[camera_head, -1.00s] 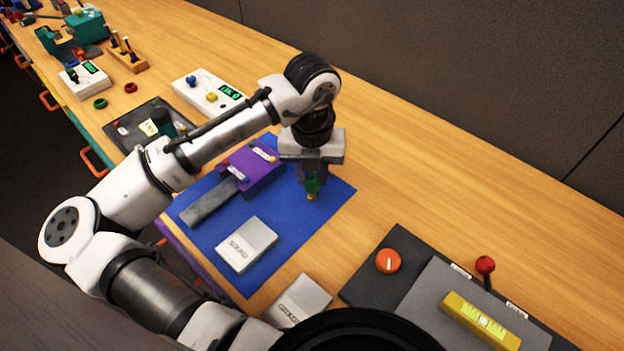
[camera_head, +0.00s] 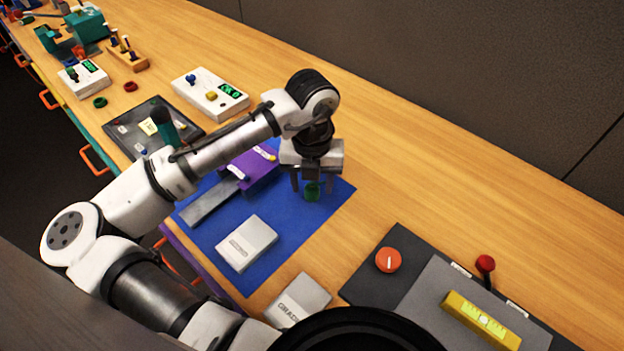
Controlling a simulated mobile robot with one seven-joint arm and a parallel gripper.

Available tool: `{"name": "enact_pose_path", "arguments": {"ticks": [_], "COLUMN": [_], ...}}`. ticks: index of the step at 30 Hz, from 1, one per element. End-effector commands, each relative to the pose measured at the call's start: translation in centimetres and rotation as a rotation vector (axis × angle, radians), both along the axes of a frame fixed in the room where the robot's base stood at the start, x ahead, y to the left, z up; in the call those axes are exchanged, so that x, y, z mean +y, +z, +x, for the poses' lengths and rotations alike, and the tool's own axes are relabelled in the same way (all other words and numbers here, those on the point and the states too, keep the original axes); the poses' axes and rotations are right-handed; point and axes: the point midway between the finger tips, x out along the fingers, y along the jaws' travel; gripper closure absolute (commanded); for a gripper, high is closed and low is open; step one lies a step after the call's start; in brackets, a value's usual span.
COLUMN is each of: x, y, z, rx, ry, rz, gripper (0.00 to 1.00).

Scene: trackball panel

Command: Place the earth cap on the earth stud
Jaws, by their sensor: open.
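The earth cap, a small green piece (camera_head: 312,191), is upright near the right corner of the blue mat (camera_head: 331,197). My gripper (camera_head: 311,184) is above it with its fingers spread, one on each side of the cap and apart from it. The earth stud cannot be seen now; the cap covers the spot where a small brass-coloured tip showed earlier. The view is too small to tell how fully the cap is seated.
A purple block (camera_head: 252,168) with a grey bar (camera_head: 210,203) lies left of my gripper. A light grey box (camera_head: 246,244) is in front on the mat. A dark panel with an orange knob (camera_head: 388,260) stands right. Bare wood lies behind.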

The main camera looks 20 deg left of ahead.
Motion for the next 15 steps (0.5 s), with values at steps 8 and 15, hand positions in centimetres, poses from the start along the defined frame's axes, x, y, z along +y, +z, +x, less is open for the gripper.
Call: {"name": "enact_pose_path", "arguments": {"ticks": [8,15], "x": [0.0,0.0], "y": [2.4,7.7], "z": [0.1,0.1], "rx": [-0.002,-0.003], "ry": [0.0,0.0], "rz": [0.001,0.001], "gripper": [0.5,0.5]}}
